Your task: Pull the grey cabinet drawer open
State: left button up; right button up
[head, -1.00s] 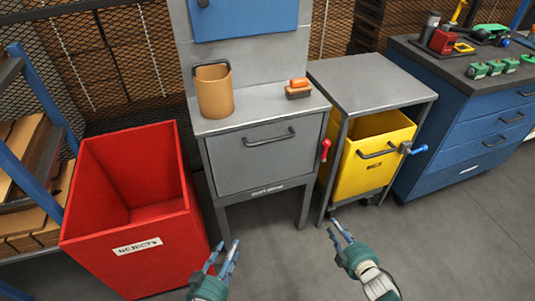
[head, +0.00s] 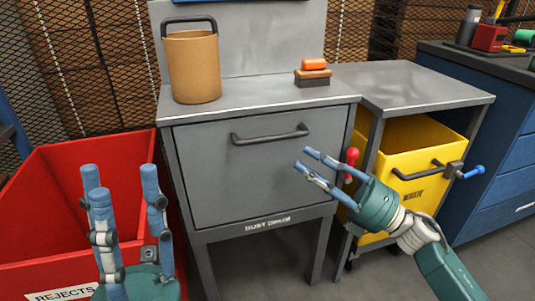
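The grey cabinet drawer (head: 240,180) is closed flush in its grey cabinet, above a label that appears to read "DUST DRAWER". Its dark bar handle (head: 270,135) runs across the upper part of the front. My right gripper (head: 304,159) is open and empty in front of the drawer's right side, its fingertips pointing left, a little below and right of the handle's right end. My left gripper (head: 121,176) is open and empty at lower left, fingers pointing up, in front of the red bin. Neither gripper appears to touch the handle.
A red rejects bin (head: 50,215) stands left of the cabinet. A red-knobbed lever (head: 351,156) is at the cabinet's right edge. A yellow waste bin (head: 420,147) sits under the side table at right. A tan bucket (head: 193,68) and a brush (head: 312,73) rest on top.

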aim_at(269, 140)
jog(key=b+x, duration=0.1)
jog(key=x, duration=1)
jog(key=shift+s, duration=0.2)
grip_shut()
